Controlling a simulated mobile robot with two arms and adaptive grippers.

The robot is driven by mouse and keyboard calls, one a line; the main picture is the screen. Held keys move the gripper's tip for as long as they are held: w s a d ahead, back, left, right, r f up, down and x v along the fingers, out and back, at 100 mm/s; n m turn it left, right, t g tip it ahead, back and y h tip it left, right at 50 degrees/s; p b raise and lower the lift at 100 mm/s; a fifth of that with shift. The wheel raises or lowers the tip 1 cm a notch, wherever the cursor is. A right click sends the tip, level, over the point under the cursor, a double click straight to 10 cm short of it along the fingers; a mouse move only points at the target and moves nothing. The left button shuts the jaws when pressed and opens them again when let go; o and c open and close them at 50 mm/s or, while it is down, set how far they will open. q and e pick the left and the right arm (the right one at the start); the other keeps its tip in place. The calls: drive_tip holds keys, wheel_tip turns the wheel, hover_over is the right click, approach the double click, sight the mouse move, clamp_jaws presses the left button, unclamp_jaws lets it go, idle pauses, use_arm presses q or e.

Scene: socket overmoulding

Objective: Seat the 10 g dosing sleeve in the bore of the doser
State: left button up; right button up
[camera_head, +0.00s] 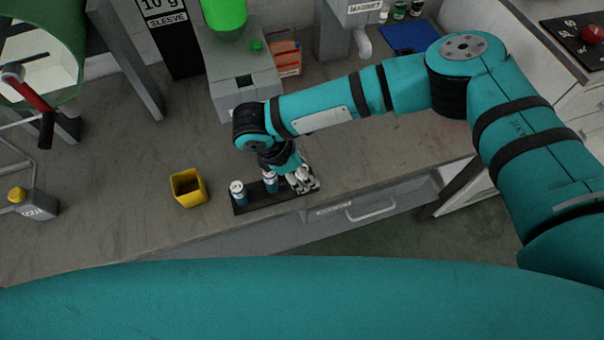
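A dark rack (283,200) stands near the front edge of the bench. A sign (165,14) reads "10 g SLEEVE". My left gripper is out of view.
A yellow open box (188,188) stands left of the rack. An orange bin (288,58) is right of the doser, and a blue mat (408,36) lies further right. A machine with a red-handled lever (28,90) is at left. Bare bench lies between box and doser.

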clamp_jaws()
drive_tip(key=shift+r, duration=0.15)
